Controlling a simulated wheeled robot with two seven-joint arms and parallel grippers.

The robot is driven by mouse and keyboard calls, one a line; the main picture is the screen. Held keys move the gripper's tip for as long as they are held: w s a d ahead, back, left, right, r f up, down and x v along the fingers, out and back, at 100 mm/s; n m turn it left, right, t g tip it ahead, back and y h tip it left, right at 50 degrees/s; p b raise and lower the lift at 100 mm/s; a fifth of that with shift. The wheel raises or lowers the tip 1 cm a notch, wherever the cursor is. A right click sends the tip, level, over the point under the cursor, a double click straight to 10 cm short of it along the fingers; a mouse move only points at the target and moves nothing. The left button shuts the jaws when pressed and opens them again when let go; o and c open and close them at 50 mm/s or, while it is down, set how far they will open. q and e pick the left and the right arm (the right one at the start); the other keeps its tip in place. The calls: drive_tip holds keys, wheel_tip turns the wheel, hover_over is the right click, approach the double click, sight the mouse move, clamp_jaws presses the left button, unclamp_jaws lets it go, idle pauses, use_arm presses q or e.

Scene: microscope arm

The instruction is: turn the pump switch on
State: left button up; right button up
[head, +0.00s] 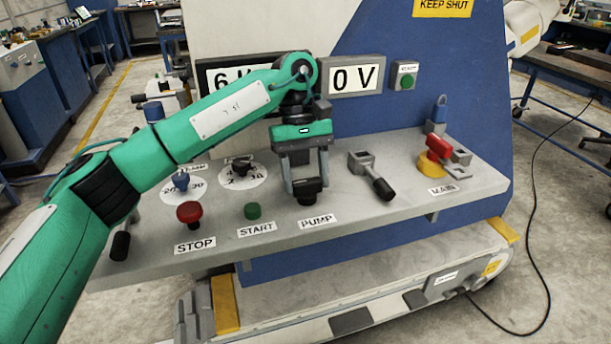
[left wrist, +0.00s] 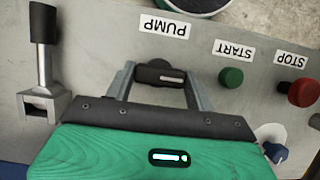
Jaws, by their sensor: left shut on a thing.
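The pump switch (head: 307,191) is a black knob on the grey sloping panel, just behind the PUMP label (head: 318,221). My left gripper (head: 306,186) reaches down over it from above, its two grey fingers on either side of the knob. In the left wrist view the black knob (left wrist: 160,74) with a white mark sits between the fingertips, and the gripper (left wrist: 163,80) is shut on it. The fingers cover part of the knob in the head view. My right gripper is not in view.
A green START button (head: 252,211) and a red STOP button (head: 189,212) lie left of the switch. A black-handled lever (head: 372,177) stands to its right, with a red MAIN switch (head: 438,148) beyond. Displays (head: 353,78) rise behind the panel.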

use_arm(q)
drive_tip(key=shift+r, duration=0.1)
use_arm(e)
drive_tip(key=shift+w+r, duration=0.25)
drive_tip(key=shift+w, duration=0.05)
use_arm(q)
drive_tip(key=o, duration=1)
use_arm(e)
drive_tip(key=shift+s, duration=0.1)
use_arm(q)
drive_tip(key=shift+w+r, duration=0.2)
drive_tip(key=shift+r, duration=0.2)
drive_tip(key=shift+p+v, duration=1.4)
drive_tip(key=shift+v, duration=5)
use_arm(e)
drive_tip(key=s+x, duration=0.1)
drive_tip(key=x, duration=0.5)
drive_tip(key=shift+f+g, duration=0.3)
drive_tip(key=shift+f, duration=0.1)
